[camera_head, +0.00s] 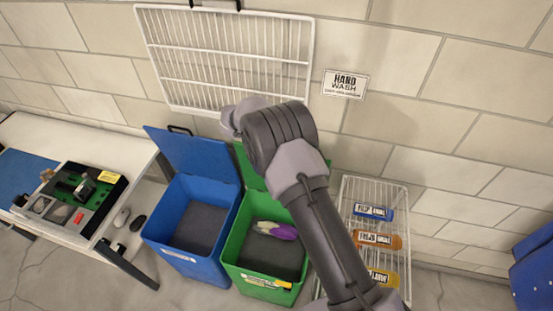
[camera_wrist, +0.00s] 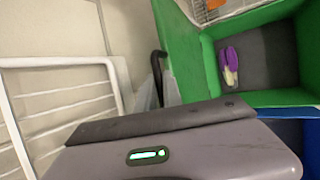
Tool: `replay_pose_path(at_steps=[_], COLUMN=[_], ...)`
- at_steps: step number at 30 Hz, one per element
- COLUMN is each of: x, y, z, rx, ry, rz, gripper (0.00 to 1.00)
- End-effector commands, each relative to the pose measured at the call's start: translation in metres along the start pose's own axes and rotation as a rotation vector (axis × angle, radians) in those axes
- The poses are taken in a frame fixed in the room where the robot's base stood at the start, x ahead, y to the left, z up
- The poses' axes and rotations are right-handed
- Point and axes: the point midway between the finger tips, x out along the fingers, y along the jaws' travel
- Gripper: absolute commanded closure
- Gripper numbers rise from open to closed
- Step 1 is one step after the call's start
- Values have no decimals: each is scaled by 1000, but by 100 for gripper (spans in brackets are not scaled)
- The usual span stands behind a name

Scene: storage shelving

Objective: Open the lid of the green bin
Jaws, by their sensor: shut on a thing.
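The green bin (camera_head: 232,246) stands on the floor beside the blue bin. Its lid (camera_wrist: 185,45) is raised, leaning up toward the wall, and the bin's mouth is open. In the head view my arm covers much of the lid. In the wrist view, the lid's black handle (camera_wrist: 157,68) stands out from the lid's edge. My gripper (camera_wrist: 162,92) is shut on this handle; its fingertips are partly hidden behind my gripper body. A purple and white item (camera_head: 277,230) lies inside the green bin; it also shows in the wrist view (camera_wrist: 230,62).
The blue bin (camera_head: 190,262) stands open to the left, its lid (camera_head: 190,155) raised. A white wire rack (camera_head: 300,62) hangs on the wall above. A wire basket (camera_head: 395,192) with several bottles stands right. A white table (camera_head: 120,150) with equipment is at far left.

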Motion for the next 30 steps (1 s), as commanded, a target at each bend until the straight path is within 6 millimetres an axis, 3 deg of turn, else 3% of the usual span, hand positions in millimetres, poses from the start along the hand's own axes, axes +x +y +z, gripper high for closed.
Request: replay_pose_path(at_steps=[8,22,23,25,30], x=[8,8,8,8,9], y=[16,18,18,18,17], z=[-3,-3,-3,-3,-3], rx=[0,0,0,0,-1], ry=[-1,-1,-2,-2,-2], rz=[-1,-1,-1,-1,-2], gripper=[100,100,83,70,67])
